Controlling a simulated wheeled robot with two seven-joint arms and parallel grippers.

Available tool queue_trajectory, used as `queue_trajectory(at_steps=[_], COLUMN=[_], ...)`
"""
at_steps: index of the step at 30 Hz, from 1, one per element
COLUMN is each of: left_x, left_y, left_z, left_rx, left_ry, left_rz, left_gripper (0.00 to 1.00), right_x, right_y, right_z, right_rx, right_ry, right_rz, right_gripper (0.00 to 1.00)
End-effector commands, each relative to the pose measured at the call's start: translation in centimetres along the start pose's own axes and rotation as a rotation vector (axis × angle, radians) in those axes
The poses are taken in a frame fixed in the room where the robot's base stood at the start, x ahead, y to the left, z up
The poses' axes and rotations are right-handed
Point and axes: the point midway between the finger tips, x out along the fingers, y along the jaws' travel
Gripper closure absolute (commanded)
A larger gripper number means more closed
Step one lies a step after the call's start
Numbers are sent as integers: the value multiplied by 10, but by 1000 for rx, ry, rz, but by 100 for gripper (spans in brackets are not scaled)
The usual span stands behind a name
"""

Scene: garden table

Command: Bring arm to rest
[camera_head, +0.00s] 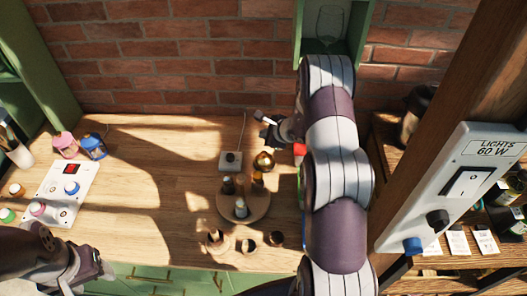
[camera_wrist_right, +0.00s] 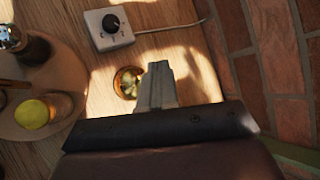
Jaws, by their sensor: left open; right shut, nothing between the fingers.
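My right arm reaches in from the bottom right of the head view, up over the table's right side. Its gripper (camera_head: 268,130) is shut and empty above the back right of the wooden table (camera_head: 130,170). In the right wrist view its closed fingers (camera_wrist_right: 157,85) show beside a round gold-coloured thing (camera_wrist_right: 127,82), apparently above the table; contact cannot be told. My left gripper (camera_head: 98,268) is low at the left, by the table's front edge. It is open, with nothing seen in it, and partly cut off or dark.
A round wooden board (camera_head: 258,208) with small bottles stands near the right arm. A white dial box (camera_head: 230,161) sits behind it. A white switch panel (camera_head: 57,205) and coloured jars are at left. A post with a light switch (camera_head: 467,183) stands right. The table's middle left is clear.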

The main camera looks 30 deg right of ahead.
Motion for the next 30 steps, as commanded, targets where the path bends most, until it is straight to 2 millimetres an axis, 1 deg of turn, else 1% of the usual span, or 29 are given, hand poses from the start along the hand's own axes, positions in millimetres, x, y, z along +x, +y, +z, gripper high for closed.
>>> queue_trajectory(at_steps=[12,14,16,17,18,19,20,21,22,23,24,25,27,30], left_x=[0,1,5,6,9,12,14,17,19,20,22,24,27,29], left_y=[0,0,0,0,0,0,0,0,0,0,0,0,0,0], left_z=[0,0,0,1,1,1,2,2,2,2,3,3,3,3], left_rx=[0,0,0,0,0,0,0,0,0,0,0,0,0,0], left_ry=[0,0,0,0,0,0,0,0,0,0,0,0,0,0], left_rz=[0,0,0,0,0,0,0,0,0,0,0,0,0,0], left_gripper=[41,41,41,41,41,41,41,41,41,41,41,41,41,41], right_x=[0,-4,-16,-24,-40,-55,-71,-94,-111,-128,-149,-164,-191,-216], right_y=[1,8,27,41,64,83,104,130,147,162,179,190,206,218], right_z=[2,12,39,55,75,89,100,109,113,114,112,109,100,89], right_rx=[-8,-54,-192,-283,-427,-551,-682,-861,-995,-1127,-1299,-1420,-1672,-1932], right_ry=[-2,-16,-53,-75,-108,-133,-155,-180,-197,-211,-225,-232,-243,-245], right_rz=[4,32,111,162,241,304,369,451,508,558,617,655,722,773], right_gripper=[100,100,100,100,100,100,100,100,100,100,100,100,100,100])
